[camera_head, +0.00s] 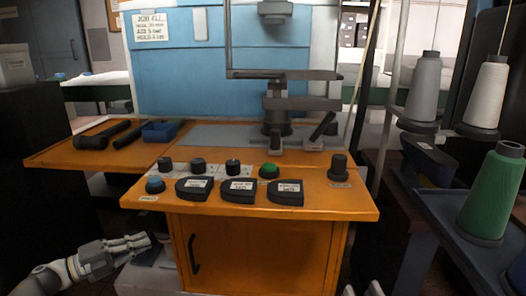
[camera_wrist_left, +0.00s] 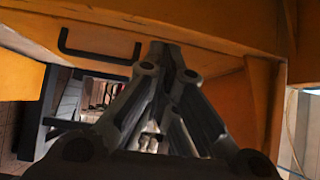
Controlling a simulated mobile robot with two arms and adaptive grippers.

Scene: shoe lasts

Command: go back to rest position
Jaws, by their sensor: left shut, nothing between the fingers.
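My left gripper (camera_head: 142,242) is at the lower left of the head view, low in front of the orange workbench and left of its cabinet door. It is shut and empty. In the left wrist view its fingers (camera_wrist_left: 168,58) come together at the tips, with the orange cabinet and a dark handle behind them. Two pale tips at the bottom edge of the head view seem to be part of my right gripper (camera_head: 362,289); the rest of it is cut off.
The orange workbench (camera_head: 335,203) carries several knobs, labelled black blocks and a green button (camera_head: 269,171). A blue panel (camera_head: 180,70) stands behind. Dark tools lie on the left side. At right, a shelf holds thread cones, one green (camera_head: 492,195).

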